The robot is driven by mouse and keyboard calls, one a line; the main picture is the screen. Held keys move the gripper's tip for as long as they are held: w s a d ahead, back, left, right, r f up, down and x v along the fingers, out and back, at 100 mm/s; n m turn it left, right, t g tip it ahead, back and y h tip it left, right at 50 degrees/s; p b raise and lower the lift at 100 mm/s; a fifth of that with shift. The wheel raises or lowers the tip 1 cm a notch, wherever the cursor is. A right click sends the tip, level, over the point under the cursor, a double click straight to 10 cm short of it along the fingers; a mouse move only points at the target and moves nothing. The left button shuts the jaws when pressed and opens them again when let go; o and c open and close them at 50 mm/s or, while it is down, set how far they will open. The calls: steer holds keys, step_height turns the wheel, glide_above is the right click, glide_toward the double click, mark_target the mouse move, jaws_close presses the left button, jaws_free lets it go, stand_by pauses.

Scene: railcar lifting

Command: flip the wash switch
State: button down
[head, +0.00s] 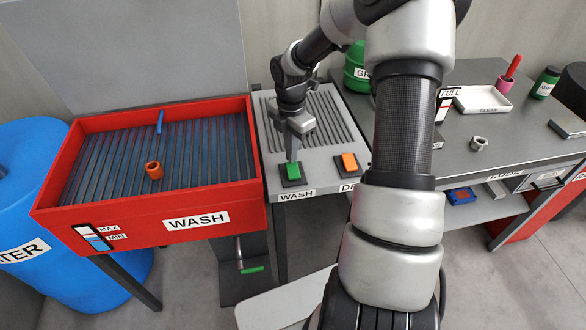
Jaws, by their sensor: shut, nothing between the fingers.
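The wash switch is a green rocker (292,171) on a dark base, near the front edge of the grey ribbed panel, above the label WASH. My gripper (292,158) points down right at the green switch, with its fingertips at or just above the switch's back part. The gripper is shut and holds nothing. I cannot tell whether the fingertips touch the switch. An orange rocker switch (348,162) sits to the right on the same panel, above a label partly hidden by my arm.

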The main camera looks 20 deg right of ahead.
steer(key=shift+f+b, duration=0.5)
steer(key=shift+f, duration=0.4)
stand_by(0.4)
steer(key=shift+r+p, duration=3.2)
steer(key=shift+r, duration=0.3)
